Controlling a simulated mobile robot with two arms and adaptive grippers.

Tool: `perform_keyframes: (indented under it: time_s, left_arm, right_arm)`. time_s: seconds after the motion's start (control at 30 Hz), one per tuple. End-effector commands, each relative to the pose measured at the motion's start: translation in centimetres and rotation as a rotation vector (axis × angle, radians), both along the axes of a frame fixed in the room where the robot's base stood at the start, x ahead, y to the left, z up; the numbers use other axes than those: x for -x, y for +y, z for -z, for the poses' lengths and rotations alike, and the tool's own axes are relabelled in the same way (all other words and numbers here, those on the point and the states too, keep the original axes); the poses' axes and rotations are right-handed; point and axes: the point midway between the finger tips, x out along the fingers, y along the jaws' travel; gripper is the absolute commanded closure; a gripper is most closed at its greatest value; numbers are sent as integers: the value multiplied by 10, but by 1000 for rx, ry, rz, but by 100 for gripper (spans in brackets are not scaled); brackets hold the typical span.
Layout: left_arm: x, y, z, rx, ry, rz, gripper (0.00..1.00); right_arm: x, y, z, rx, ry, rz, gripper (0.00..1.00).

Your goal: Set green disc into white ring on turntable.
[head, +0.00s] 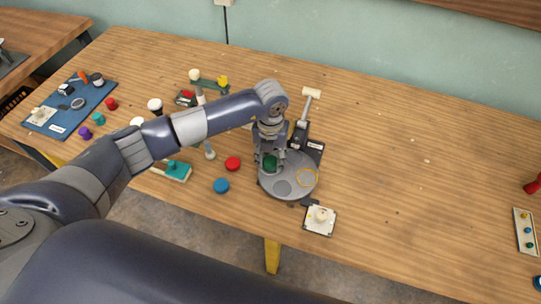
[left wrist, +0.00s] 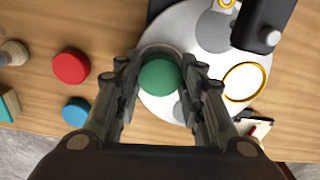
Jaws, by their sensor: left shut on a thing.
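My left gripper (head: 269,165) is shut on the green disc (head: 270,161), over the left part of the grey turntable (head: 289,191). In the left wrist view, the green disc (left wrist: 160,76) sits between the two fingers of the gripper (left wrist: 160,82). A pale curved rim, likely the white ring (left wrist: 160,47), shows just beyond the disc on the turntable (left wrist: 205,75); the rest of it is hidden. I cannot tell whether the disc touches it. A yellow ring outline (left wrist: 245,81) lies on the turntable's right part. My right gripper is not in view.
A red disc (head: 232,163) and a blue disc (head: 221,185) lie left of the turntable. A white square plate with a knob (head: 320,219) stands in front of it. A dark device (head: 301,132) stands behind. The table's right middle is mostly clear.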

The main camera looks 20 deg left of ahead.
Motion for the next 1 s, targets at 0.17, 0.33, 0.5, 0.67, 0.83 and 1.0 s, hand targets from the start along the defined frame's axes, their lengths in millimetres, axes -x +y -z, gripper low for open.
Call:
perform_keyframes:
  time_s: [0.17, 0.33, 0.5, 0.67, 0.83, 1.0]
  left_arm:
    - [0, 0, 4, 0, -2, 0, 77]
    - [0, 0, 6, -1, -1, 0, 77]
    - [0, 0, 11, 0, -1, 0, 77]
    - [0, 0, 17, -1, 0, -1, 77]
    - [2, 0, 19, -2, 3, 0, 57]
    - [3, 1, 20, -3, 6, 0, 44]
  right_arm:
    - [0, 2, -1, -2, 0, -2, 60]
    - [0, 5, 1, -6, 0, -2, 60]
    - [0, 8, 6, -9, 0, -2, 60]
    - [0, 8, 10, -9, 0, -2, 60]
    - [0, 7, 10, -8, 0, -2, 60]
    - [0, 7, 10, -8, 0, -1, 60]
